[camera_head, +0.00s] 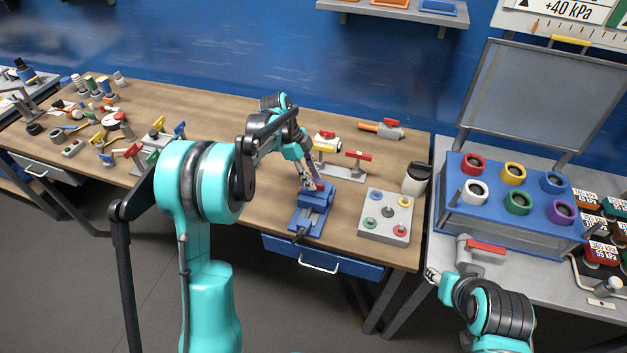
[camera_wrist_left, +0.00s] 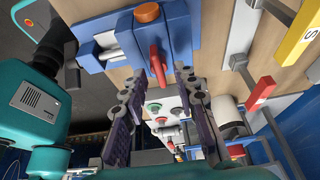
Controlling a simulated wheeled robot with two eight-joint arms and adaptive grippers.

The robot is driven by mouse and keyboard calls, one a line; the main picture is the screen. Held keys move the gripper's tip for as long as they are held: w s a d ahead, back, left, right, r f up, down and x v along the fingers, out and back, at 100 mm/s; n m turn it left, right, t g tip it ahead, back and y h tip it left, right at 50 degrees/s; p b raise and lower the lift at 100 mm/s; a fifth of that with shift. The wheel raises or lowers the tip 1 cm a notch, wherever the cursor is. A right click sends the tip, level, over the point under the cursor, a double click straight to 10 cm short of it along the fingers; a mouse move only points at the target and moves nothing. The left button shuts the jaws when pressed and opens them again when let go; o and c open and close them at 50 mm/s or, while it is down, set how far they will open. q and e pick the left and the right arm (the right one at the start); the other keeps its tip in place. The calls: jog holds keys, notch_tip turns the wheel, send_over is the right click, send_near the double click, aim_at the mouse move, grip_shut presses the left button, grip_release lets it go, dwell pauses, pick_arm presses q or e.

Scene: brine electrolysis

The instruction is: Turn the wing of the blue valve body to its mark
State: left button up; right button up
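A blue valve body (camera_head: 316,202) sits in a blue vise-like fixture (camera_head: 305,222) near the table's front edge. In the left wrist view the blue body (camera_wrist_left: 180,28) carries a red wing (camera_wrist_left: 158,64) and an orange-brown round cap (camera_wrist_left: 147,12). My left gripper (camera_head: 315,183) points down at the body, hiding part of it. In the left wrist view its two fingers (camera_wrist_left: 157,80) are apart, with the wing showing between their tips; I cannot tell whether they touch it. The mark cannot be made out. My right gripper (camera_head: 432,275) is by the right bench's front edge.
A grey panel (camera_head: 374,228) with coloured rings stands right of the fixture, with a dark-topped white cup (camera_head: 416,179) behind it. Red-handled valves (camera_head: 358,156) stand behind. A blue rack (camera_head: 515,232) with coloured rings is on the right bench.

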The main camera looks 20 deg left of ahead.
pick_arm(q)
jog(key=v, duration=1)
jog(key=shift+r, duration=0.2)
jog(key=s+d+r+n+t+y+b, duration=0.1)
jog(key=s+d+n+t+y, duration=0.1)
jog(key=s+n, duration=0.4)
jog(key=s+d+r+n+t+y, duration=0.15)
jog(key=s+n, duration=0.25)
jog(key=s, duration=0.4)
jog(key=s+f+n+t, duration=0.2)
jog(key=s+f+n, duration=0.1)
jog(key=s, duration=0.3)
jog(key=s+d+f+n+t+y+b, duration=0.1)
jog(key=s+f+n+t, duration=0.1)
jog(key=s+n, duration=0.3)
jog(key=shift+s+d+f+n, duration=0.2)
jog(key=shift+s+f+n, duration=0.1)
jog(key=shift+s+f, duration=0.4)
